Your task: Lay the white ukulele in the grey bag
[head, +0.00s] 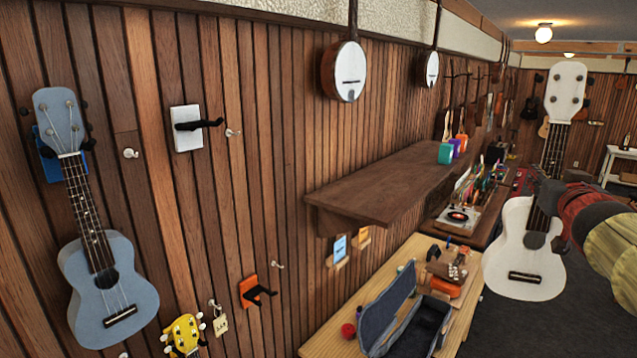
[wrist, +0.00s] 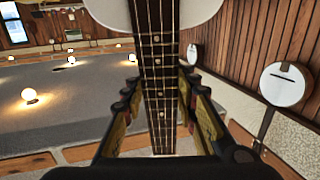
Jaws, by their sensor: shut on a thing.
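The white ukulele (head: 524,255) hangs upright in the air at the right of the head view, headstock up and body down. My gripper (head: 546,195) is shut on its neck, just above the body. In the wrist view the neck (wrist: 155,60) runs between the two fingers of my gripper (wrist: 160,100), with part of the white body at the top edge. The grey bag (head: 387,311) lies open on the wooden table, its lid raised on the left. The ukulele is apart from it, to its right and higher. The bag's lower end is cut off by the frame.
A wooden table (head: 408,252) holds the bag, with an orange and brown object (head: 448,270) behind it. A dark wall shelf (head: 390,190) juts out above. A blue-grey ukulele (head: 105,285) hangs on the left wall. Banjos (head: 344,72) hang higher. The floor right of the table looks clear.

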